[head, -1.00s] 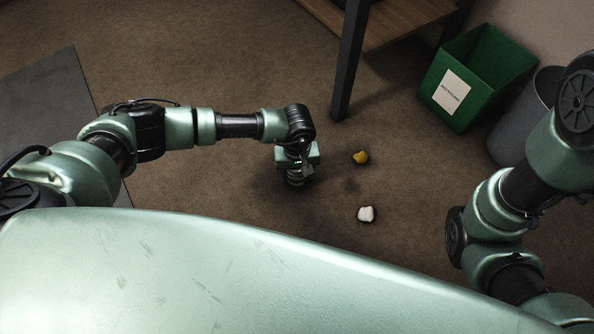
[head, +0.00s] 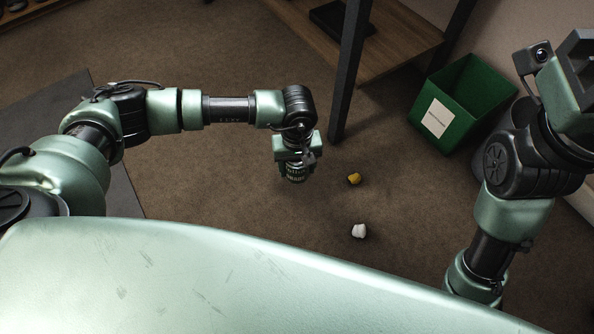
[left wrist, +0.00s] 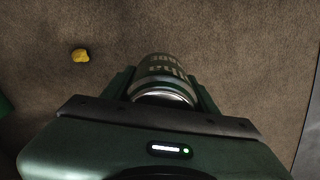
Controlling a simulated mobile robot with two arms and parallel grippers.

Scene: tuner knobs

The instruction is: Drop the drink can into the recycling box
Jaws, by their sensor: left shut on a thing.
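The drink can (head: 295,174) is green with pale lettering. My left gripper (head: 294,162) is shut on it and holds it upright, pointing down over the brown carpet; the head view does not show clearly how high. In the left wrist view the can (left wrist: 163,78) sits between the two fingers of the gripper (left wrist: 165,90). The recycling box (head: 445,122) is an open green box with a white label, on the floor at the upper right, well apart from the can. My right gripper (head: 580,68) is only partly in view at the right edge; its fingers cannot be made out.
A yellow crumpled piece (head: 354,179) and a white one (head: 358,231) lie on the carpet to the right of the can. A dark table leg (head: 347,75) stands between can and box.

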